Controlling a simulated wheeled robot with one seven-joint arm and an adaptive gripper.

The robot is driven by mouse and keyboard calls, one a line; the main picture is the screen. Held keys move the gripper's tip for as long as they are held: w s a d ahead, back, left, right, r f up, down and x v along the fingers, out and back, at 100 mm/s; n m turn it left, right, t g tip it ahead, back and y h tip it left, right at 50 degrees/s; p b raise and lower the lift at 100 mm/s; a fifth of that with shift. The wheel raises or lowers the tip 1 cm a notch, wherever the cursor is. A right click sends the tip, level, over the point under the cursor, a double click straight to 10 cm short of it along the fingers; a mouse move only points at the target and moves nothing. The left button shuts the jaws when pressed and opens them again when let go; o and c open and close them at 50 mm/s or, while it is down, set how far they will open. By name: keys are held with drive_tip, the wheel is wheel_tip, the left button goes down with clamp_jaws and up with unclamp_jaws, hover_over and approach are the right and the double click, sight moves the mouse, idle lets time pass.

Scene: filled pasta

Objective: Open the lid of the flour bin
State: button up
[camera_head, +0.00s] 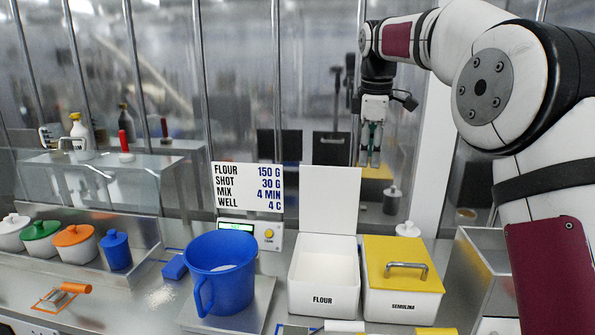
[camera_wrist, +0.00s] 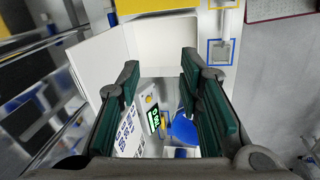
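The flour bin (camera_head: 323,300) is a white box labelled FLOUR on the counter, right of the blue jug. Its white lid (camera_head: 329,197) stands upright at the bin's back edge, so the bin is open at the top and its pale inside shows. My gripper (camera_head: 371,162) hangs fingers down, above and to the right of the raised lid, apart from it. In the wrist view my gripper (camera_wrist: 160,72) has its dark green fingers spread with nothing held between them. A white panel, seemingly the lid (camera_wrist: 99,62), shows beyond the left finger there.
The semolina bin (camera_head: 400,302), with a yellow lid (camera_head: 404,255) and metal handle, stands close on the right. The blue jug (camera_head: 222,272) stands at left before a scale (camera_head: 256,234) and recipe sign (camera_head: 248,188). Small lidded pots (camera_head: 75,243) line the far left.

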drive_tip(key=s+m+t+b, duration=0.1)
drive_tip(key=s+m+b, duration=0.25)
drive_tip(key=s, duration=0.55)
drive_tip(key=s+d+f+m+t+b, duration=0.1)
drive_tip(key=s+f+m+b, duration=0.2)
drive_tip(key=s+f, duration=0.6)
drive_tip(key=s+d+f+m+b, duration=0.1)
drive_tip(key=s+f+m+b, duration=0.1)
drive_tip(key=s+f+m, duration=0.6)
drive_tip(key=s+f, duration=0.1)
drive_tip(key=s, duration=0.5)
drive_tip(key=shift+d+f+t+b, duration=0.25)
drive_tip(key=shift+d+t+b, duration=0.05)
drive_tip(key=shift+t+b, duration=0.1)
